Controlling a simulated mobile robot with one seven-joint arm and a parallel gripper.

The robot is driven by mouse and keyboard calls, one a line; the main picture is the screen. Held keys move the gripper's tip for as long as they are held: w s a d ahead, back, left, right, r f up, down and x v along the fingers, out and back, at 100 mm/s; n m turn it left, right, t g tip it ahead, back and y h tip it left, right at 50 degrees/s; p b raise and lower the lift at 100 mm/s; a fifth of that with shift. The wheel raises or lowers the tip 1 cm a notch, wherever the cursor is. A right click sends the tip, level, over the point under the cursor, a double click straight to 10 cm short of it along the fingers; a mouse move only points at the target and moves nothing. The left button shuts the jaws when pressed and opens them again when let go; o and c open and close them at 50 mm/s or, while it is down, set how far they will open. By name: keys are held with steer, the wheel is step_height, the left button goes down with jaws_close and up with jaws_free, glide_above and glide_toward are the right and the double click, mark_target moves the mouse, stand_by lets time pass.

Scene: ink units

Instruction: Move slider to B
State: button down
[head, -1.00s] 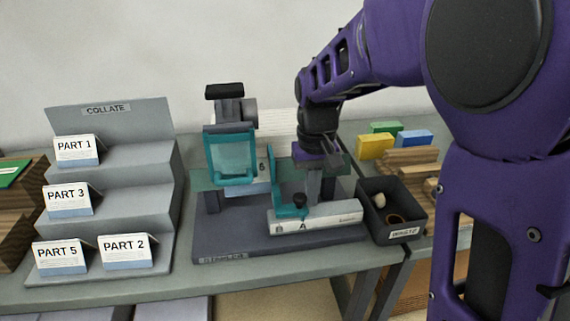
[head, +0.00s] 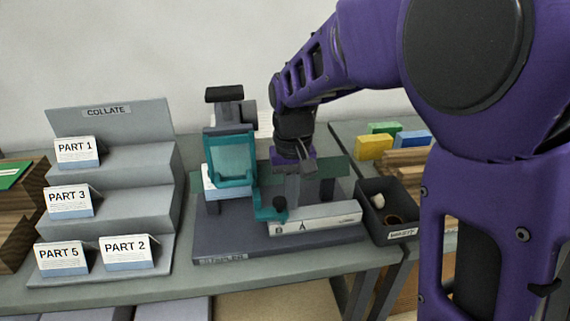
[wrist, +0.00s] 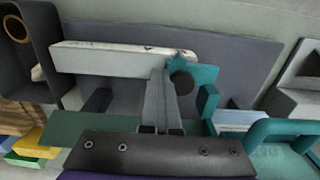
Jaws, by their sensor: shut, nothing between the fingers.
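The slider (head: 268,212) is a teal piece with a black knob (head: 281,203), at the left end of a white rail (head: 335,217). The rail shows an A mark near its left part, and a small dark mark left of that looks like B. In the wrist view the slider (wrist: 203,78) and knob (wrist: 182,83) are at the rail's right end. My gripper (wrist: 163,78) is shut and empty, its fingertips close beside the knob on the rail side; I cannot tell whether they touch. In the head view my gripper (head: 291,195) is partly hidden behind the knob and rail.
The unit stands on a dark base plate (head: 230,246), with a teal frame (head: 230,160) at left. A white and blue card stack (head: 211,183) sits under that frame. A dark bin (head: 378,213) stands close at right. A grey stepped rack (head: 140,200) with cards stands at left.

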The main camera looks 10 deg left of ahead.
steer(key=shift+a, duration=0.2)
steer(key=shift+d, duration=0.1)
steer(key=shift+w+d+r, duration=0.1)
steer(key=shift+d, duration=0.45)
step_height(320, 180, up, 7)
steer(key=p, duration=0.6)
